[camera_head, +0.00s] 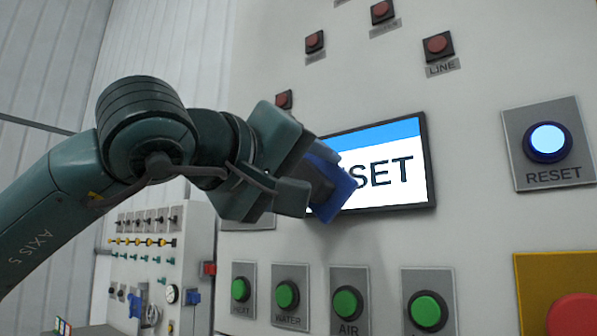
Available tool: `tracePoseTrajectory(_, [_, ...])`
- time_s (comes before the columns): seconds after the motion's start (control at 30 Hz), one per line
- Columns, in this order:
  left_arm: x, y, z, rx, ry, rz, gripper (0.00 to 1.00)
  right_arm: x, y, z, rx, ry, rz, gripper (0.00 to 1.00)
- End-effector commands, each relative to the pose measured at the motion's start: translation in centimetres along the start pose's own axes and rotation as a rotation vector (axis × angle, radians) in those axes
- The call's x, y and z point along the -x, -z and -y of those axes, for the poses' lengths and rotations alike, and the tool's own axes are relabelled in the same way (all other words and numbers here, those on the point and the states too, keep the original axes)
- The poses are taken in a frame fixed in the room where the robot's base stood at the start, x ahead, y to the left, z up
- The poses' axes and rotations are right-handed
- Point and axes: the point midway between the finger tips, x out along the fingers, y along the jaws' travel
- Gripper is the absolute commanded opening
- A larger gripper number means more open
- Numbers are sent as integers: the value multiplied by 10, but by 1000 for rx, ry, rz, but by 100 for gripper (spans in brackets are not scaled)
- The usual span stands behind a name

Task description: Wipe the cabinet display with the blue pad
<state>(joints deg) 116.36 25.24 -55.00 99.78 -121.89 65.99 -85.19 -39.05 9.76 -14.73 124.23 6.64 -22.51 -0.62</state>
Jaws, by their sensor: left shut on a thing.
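The cabinet display (392,172) is a dark-framed screen with a blue band on top and black letters on white, of which "SET" shows. My left gripper (312,190) comes in from the left and is shut on the blue pad (338,188). The pad is in front of the display's left part and hides the start of the word. I cannot tell whether the pad touches the screen. My right gripper is not in view.
A lit blue RESET button (548,142) is right of the display. Green buttons, such as the AIR button (346,303), line the cabinet below. A red button (574,314) on a yellow plate is at lower right. Red lamps (438,45) sit above.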

Motion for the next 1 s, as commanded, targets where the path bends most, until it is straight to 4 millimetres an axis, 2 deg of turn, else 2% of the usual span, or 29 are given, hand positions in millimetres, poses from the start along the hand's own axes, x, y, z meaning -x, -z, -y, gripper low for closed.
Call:
tracePoseTrajectory(0.53, [0, 0, 0, 0, -1, 0, 41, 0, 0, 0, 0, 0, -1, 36])
tracePoseTrajectory(1.0, [-9, 0, -1, 0, -2, 1, 41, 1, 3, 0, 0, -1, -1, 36])
